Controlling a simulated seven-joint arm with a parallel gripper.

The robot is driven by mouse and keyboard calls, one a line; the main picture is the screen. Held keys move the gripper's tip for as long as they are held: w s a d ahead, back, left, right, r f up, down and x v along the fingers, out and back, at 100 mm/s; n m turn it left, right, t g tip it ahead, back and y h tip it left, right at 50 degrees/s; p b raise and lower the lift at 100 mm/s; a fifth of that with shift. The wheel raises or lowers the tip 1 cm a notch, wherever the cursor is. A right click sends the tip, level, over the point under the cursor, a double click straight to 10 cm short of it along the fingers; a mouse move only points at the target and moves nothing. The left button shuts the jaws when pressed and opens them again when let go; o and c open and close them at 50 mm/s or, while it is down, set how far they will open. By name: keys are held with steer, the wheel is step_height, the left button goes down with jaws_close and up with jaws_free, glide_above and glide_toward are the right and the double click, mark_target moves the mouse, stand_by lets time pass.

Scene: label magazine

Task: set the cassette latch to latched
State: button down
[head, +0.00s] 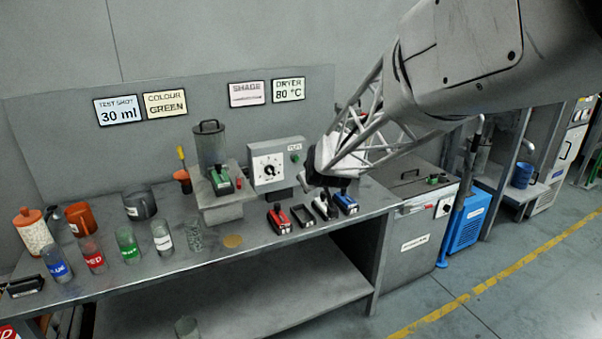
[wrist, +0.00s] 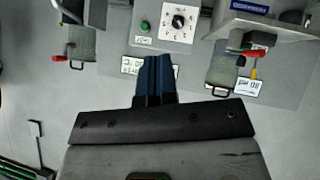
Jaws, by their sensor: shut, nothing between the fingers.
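A green cassette (head: 221,180) sits in the dispenser (head: 222,207) below the grey hopper. A small red part (head: 239,183) shows beside it; I cannot tell whether it is the latch or how it is set. Red, black, pale and blue cassettes (head: 279,219) (head: 303,216) (head: 325,207) (head: 346,204) lie in a row at the bench's front. My gripper (head: 303,186) is above the bench, right of the dispenser and near the dial box. In the wrist view its blue fingers (wrist: 155,75) are together and empty, apart from the dial box (wrist: 165,22).
The dial box (head: 276,164) stands right of the dispenser. Several labelled jars, such as a red one (head: 92,255), fill the bench's left. Signs (head: 119,110) hang on the back panel. A grey cabinet (head: 415,245) stands right of the bench. The front bench strip (head: 170,270) has free room.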

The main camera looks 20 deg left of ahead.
mark_target(239, 180)
steer(key=w+a+r+m+g+y, duration=0.1)
steer(key=w+a+r+m+g, duration=0.1)
steer(key=a+g, duration=0.5)
steer(key=a+r+m, duration=0.1)
steer(key=a+r, duration=0.1)
steer(key=a, duration=0.3)
steer(key=shift+a+r+m+g, duration=0.3)
steer(key=shift+r+m+g, duration=0.1)
steer(key=shift+a+f, duration=0.1)
steer(key=shift+f, duration=0.05)
steer(key=s+a+f, duration=0.1)
steer(key=a+f, duration=0.7)
steer(key=shift+a+f, duration=0.35)
steer(key=shift+f, duration=0.05)
